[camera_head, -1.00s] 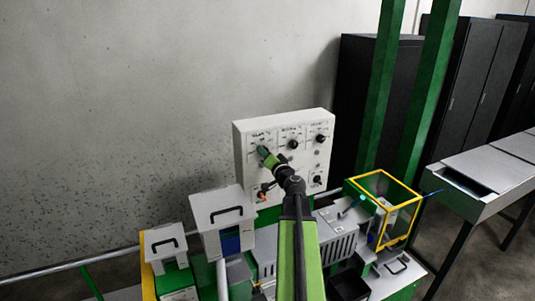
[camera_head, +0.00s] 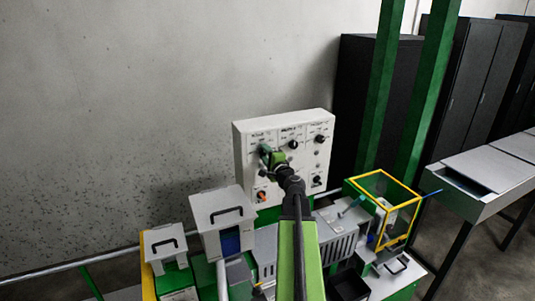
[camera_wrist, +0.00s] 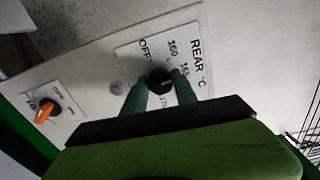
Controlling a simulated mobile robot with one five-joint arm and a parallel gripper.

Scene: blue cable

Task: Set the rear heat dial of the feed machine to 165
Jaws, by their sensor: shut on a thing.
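The rear heat dial is a black round knob (camera_wrist: 160,80) on a white plate marked REAR °C (camera_wrist: 196,58), with OFF, 160, 165 and a partly hidden 17-something printed around it. My gripper (camera_wrist: 157,86) has one green finger on each side of the knob and is shut on it. A pale mark shows on the knob's right part, but I cannot tell exactly which number it points to. In the head view my gripper (camera_head: 265,152) is at the upper left of the white control panel (camera_head: 243,175) and hides this dial.
Other black knobs sit on the panel, one at top middle (camera_head: 293,144) and one at top right (camera_head: 319,139). An orange switch (camera_wrist: 45,110) is at lower left of the dial. Below stand a lidded white box (camera_head: 215,203) and a yellow-framed guard (camera_head: 382,177).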

